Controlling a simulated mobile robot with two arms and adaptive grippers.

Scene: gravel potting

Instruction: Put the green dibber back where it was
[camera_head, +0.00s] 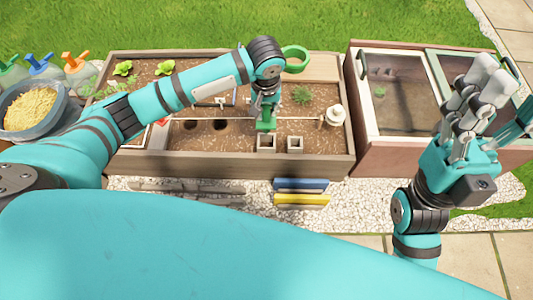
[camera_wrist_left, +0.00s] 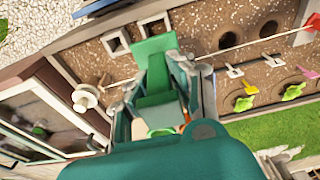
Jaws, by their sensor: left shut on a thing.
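The green dibber (camera_head: 265,122) is in my left gripper (camera_head: 266,104), over the wooden planter bed (camera_head: 200,165). In the left wrist view the dibber (camera_wrist_left: 155,68) is a green block with a wider top, between the fingers of my left gripper (camera_wrist_left: 158,95), which is shut on it. Its lower end is hard to make out. In the head view it is just behind two square grey pots (camera_head: 295,144). My right gripper (camera_head: 490,95) is raised at the right, in front of the cold frame; its finger gap is unclear.
A taut line crosses the soil to a white spool (camera_head: 335,115). Dark holes (camera_head: 220,124) lie left of the dibber. A green ring (camera_head: 296,58) is at the back edge. A glazed cold frame (camera_head: 400,95) stands right. Blue (camera_head: 300,184) and yellow (camera_head: 301,200) bars lie on gravel in front.

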